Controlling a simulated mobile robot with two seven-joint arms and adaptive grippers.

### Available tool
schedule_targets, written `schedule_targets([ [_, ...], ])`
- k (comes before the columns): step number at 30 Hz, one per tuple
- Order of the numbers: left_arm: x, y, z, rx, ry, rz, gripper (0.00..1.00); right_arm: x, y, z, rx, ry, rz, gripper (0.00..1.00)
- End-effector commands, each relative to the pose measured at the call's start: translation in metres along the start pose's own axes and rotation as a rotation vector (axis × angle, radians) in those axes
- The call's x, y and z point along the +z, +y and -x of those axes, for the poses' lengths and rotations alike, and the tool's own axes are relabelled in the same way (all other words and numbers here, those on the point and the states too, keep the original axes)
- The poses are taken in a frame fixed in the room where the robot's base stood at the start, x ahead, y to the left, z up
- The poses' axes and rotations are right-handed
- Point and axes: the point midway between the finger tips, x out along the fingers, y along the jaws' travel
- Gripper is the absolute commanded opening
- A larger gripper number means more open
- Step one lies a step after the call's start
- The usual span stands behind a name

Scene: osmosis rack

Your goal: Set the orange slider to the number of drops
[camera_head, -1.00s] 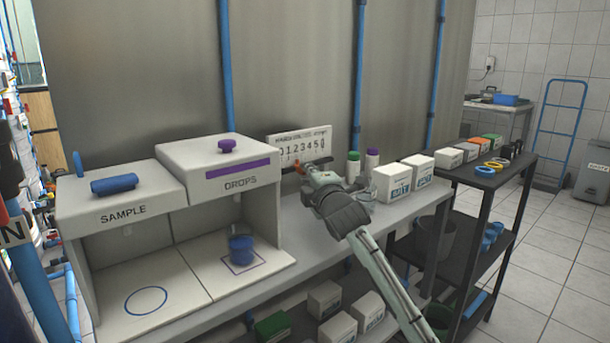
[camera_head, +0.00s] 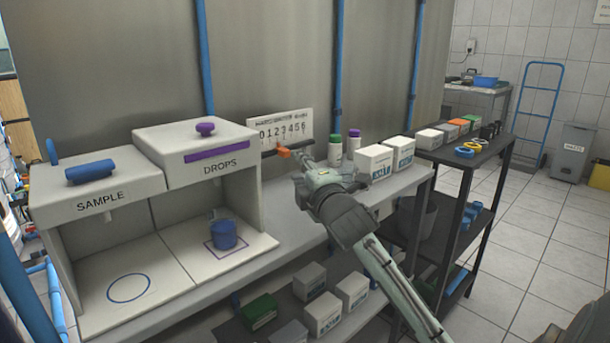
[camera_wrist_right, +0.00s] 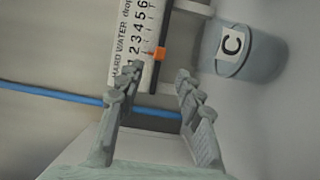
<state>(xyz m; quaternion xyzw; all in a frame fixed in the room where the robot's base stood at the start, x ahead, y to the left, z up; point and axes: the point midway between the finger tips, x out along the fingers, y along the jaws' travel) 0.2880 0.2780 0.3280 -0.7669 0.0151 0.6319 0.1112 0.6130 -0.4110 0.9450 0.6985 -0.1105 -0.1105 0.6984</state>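The orange slider (camera_head: 284,152) sits on a dark rail under the white number scale (camera_head: 283,128) at the back of the bench. In the head view it is roughly under the 3; in the wrist view the slider (camera_wrist_right: 159,54) is near the 2 and 3, exact mark unclear. My right gripper (camera_head: 302,160) is just right of and in front of the slider. In the wrist view its fingers (camera_wrist_right: 160,74) are spread and empty, with the slider just beyond the tips. My left gripper is out of view. Drops are too small to see.
A white DROPS box (camera_head: 205,136) with a purple knob stands over a blue cup (camera_head: 222,235). The SAMPLE box (camera_head: 92,190) is to its left. Two capped bottles and white cartons (camera_head: 374,163) stand right of the scale. A translucent container marked C (camera_wrist_right: 250,55) is beside the gripper.

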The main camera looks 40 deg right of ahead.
Motion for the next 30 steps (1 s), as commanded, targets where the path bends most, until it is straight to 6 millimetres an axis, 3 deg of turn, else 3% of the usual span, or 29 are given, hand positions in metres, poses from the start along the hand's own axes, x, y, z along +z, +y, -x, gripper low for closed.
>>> schedule_targets([
  [3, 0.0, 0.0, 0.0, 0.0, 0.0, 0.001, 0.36, 0.0, -0.001, 0.021, -0.001, 0.0, 0.002, 0.36],
  [9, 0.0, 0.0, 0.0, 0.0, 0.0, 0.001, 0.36, 0.0, 0.0, 0.037, -0.001, -0.001, 0.001, 0.36],
  [30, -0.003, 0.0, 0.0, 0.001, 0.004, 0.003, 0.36, 0.0, 0.0, 0.038, 0.0, -0.001, 0.0, 0.36],
])
